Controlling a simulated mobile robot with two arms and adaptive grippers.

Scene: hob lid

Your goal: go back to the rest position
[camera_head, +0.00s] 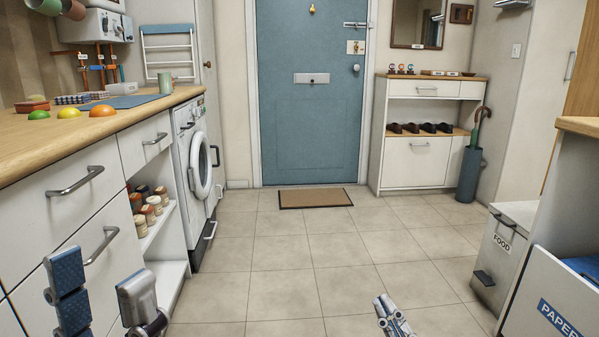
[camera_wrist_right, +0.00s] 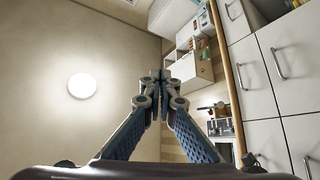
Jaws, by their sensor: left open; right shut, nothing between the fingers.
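My left gripper (camera_head: 103,294) shows at the lower left of the head view, in front of the white drawers. Its two blue-and-grey fingers are wide apart with nothing visible between them. My right gripper (camera_head: 391,312) is at the bottom edge of the head view, right of the middle, seen against the tiled floor. In the right wrist view its fingertips (camera_wrist_right: 160,82) meet, shut and empty. Behind them that view shows the ceiling and cupboards at a steep tilt. Most of both arms is out of view.
A wooden worktop (camera_head: 60,150) over drawers (camera_head: 90,215) runs along the left, beside a washing machine (camera_head: 197,170). A FOOD bin (camera_head: 500,255) and a PAPER bin (camera_head: 550,300) stand at the right. The tiled floor (camera_head: 310,255) between is clear up to the doormat (camera_head: 315,197).

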